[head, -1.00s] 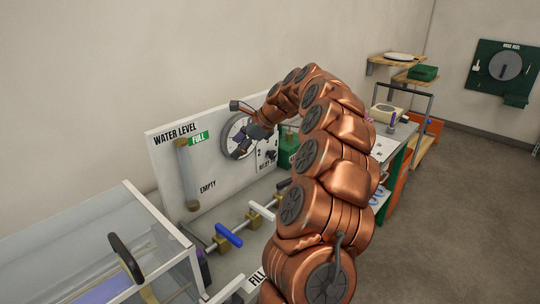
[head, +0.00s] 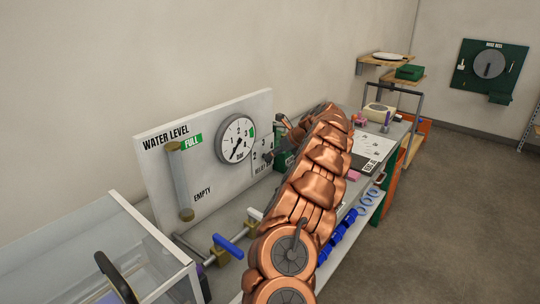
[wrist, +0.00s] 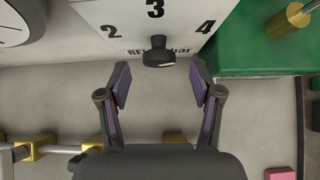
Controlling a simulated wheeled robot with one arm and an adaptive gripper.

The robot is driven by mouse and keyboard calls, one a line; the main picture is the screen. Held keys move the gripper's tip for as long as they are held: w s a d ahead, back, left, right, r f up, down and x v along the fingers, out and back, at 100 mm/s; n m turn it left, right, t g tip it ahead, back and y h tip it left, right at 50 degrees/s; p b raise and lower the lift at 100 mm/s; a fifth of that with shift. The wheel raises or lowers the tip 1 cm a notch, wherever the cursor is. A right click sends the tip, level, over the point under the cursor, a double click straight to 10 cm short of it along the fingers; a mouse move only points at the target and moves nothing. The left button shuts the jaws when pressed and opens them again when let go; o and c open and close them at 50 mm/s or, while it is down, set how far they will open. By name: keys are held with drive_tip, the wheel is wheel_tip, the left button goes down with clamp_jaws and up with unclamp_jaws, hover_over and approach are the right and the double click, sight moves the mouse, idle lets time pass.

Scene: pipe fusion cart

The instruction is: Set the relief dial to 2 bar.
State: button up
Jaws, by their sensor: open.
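The relief dial is a black knob (wrist: 158,52) on the white panel (wrist: 85,12), with the numbers 2, 3 and 4 around it. Its raised tab appears to point up toward the 3. My gripper (wrist: 161,82) is open and empty in the wrist view, its two fingers spread to the left and right just below the knob, apart from it. In the head view the dial (head: 266,156) sits at the panel's right edge, beside my arm. My arm hides most of my gripper there.
A round pressure gauge (head: 235,138) is left of the dial, and a water level tube (head: 180,180) stands further left. A green box (wrist: 255,40) is close on the dial's right. A pipe with a blue-handled valve (head: 228,246) runs along the bench below.

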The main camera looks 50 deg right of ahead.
drive_tip(key=shift+x, duration=1.55)
drive_tip(key=c, duration=1.1)
